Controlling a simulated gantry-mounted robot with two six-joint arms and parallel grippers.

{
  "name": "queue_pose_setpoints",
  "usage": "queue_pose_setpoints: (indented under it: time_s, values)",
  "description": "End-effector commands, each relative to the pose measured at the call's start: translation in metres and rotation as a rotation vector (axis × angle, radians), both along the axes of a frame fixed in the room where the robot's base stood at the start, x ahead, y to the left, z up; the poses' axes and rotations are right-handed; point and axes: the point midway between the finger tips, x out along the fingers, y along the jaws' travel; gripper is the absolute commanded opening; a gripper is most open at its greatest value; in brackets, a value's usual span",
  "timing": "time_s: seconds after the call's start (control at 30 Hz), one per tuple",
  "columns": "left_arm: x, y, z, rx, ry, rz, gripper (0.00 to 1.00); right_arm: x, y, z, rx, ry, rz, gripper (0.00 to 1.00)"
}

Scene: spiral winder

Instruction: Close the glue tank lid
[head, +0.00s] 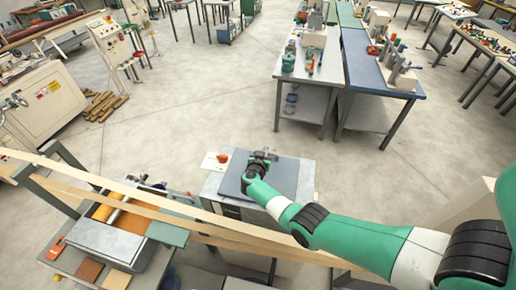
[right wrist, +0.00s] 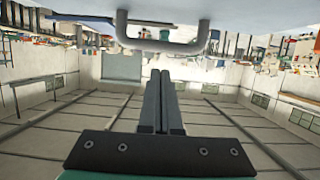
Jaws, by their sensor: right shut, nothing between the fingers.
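My right gripper (head: 264,156) is over a dark blue-grey panel on a low grey cabinet (head: 213,187) in the head view. In the right wrist view its two fingers (right wrist: 161,85) are together with nothing between them. A grey U-shaped handle (right wrist: 163,38) stands off a pale surface just past the fingertips, apart from them as far as I can tell. I cannot tell for sure that this handle belongs to the glue tank lid. An open box with amber contents (head: 128,221) at the lower left of the head view may be the glue tank. My left gripper is out of view.
Long pale strips (head: 185,213) run across the machine in front of the cabinet, under my right arm. A red-orange item (head: 222,158) lies on white paper left of the panel. Workbenches with tools (head: 383,90) stand farther back. The floor between is clear.

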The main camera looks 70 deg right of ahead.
Motion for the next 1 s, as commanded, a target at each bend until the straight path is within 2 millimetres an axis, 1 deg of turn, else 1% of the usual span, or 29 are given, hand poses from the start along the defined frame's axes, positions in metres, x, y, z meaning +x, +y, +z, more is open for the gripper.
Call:
queue_pose_setpoints:
  time_s: [0.03, 0.2, 0.4, 0.77, 0.87, 0.97, 1.0]
  values:
    - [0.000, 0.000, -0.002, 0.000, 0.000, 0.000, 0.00, -0.003, -0.004, -0.006, 0.000, 0.004, -0.006, 0.00]
    - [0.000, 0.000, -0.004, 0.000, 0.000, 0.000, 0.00, -0.008, -0.012, -0.015, -0.002, 0.002, -0.015, 0.00]
    - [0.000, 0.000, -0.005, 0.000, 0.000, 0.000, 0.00, -0.010, -0.015, -0.018, -0.003, 0.000, -0.020, 0.00]
    - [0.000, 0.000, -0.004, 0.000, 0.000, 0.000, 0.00, -0.010, -0.015, -0.018, -0.005, -0.001, -0.019, 0.00]
    - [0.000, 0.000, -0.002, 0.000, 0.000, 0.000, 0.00, -0.010, -0.015, -0.015, -0.005, -0.001, -0.019, 0.00]
    - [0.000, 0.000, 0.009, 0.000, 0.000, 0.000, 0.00, -0.010, -0.017, -0.004, -0.005, 0.000, -0.020, 0.00]
    - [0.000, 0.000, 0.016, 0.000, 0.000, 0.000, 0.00, -0.011, -0.018, 0.003, -0.005, 0.000, -0.021, 0.00]
